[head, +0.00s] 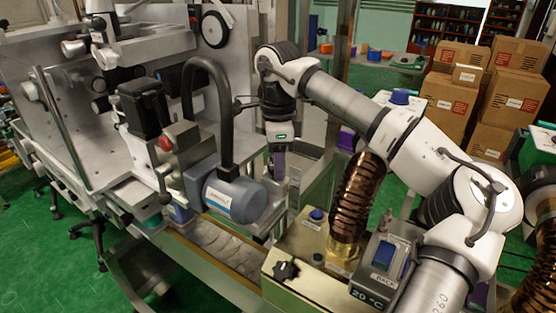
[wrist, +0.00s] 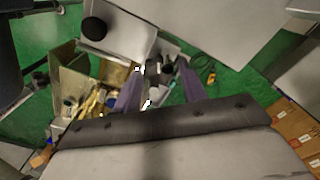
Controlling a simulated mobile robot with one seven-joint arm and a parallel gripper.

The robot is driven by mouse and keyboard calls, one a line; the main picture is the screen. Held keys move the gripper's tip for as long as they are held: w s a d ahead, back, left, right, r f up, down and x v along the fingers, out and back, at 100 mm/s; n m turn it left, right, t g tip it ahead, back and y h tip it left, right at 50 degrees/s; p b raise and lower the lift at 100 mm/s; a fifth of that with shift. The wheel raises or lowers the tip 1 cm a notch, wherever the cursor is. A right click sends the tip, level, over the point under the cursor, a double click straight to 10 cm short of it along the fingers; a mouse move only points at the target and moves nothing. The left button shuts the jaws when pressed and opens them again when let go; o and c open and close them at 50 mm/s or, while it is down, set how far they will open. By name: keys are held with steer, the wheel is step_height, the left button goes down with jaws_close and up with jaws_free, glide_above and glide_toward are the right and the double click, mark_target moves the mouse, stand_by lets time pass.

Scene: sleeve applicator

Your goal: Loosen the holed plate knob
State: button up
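I cannot single out the holed plate knob with certainty in either view. A black lobed knob (head: 286,270) sits on the front of the beige box at the lower middle of the head view, but I see no holed plate at it. My gripper (head: 279,172) points down beside the grey-blue motor, well above and behind that knob. In the wrist view my gripper's two purple fingers (wrist: 160,72) stand apart. Small grey and dark machine parts show below and beyond the gap, and nothing is visibly held.
A grey-blue motor (head: 235,197) with a thick black hose (head: 222,95) stands just left of my gripper. A coppery ribbed hose (head: 355,200) rises to its right. The large grey machine (head: 140,50) fills the left. Cardboard boxes (head: 480,85) are stacked at the back right.

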steer(key=shift+o, duration=1)
step_height(320, 180, up, 14)
steer(key=b, duration=0.1)
steer(key=shift+b, duration=0.35)
steer(key=shift+f, duration=0.15)
